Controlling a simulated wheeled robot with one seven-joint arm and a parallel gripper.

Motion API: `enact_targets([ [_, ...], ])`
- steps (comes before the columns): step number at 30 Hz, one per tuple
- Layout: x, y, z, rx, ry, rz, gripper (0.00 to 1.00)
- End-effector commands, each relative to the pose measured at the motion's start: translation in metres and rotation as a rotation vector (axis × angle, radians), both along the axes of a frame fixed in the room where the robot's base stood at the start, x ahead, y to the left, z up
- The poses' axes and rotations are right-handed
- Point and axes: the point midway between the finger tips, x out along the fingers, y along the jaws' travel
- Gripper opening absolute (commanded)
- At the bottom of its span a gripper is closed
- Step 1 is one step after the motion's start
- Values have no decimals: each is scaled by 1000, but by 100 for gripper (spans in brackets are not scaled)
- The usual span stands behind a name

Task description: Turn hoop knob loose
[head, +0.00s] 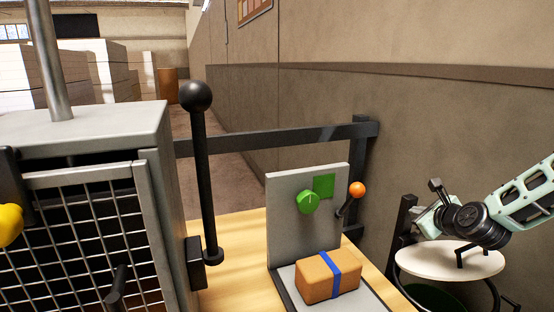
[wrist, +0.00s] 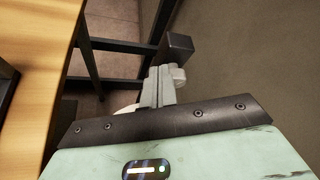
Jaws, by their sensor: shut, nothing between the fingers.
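A green round knob (head: 308,202) with a pale mark line is on the front of an upright grey panel (head: 285,225), left of a green square (head: 324,186). I take it for the hoop knob. At the panel's foot lies a brown package (head: 318,279) with a blue band (head: 334,272) around it. My gripper (wrist: 162,84) is shut and empty in the wrist view. In the head view it is at the right, well apart from the knob and over a round pale top. The knob does not show in the wrist view.
An orange-tipped lever (head: 357,190) sticks out at the panel's right edge. A black ball-topped lever (head: 197,97) and a mesh-fronted grey cabinet (head: 155,215) stand left. A dark rail (head: 270,140) runs behind. The round pale top (head: 450,262) is right of the wooden table (head: 235,235).

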Motion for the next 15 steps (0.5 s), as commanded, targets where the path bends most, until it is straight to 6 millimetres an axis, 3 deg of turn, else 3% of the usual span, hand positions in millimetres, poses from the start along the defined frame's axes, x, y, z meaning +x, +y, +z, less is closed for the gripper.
enact_targets([
  [15, -46, -16, 2, 0, 1, 0, 0],
])
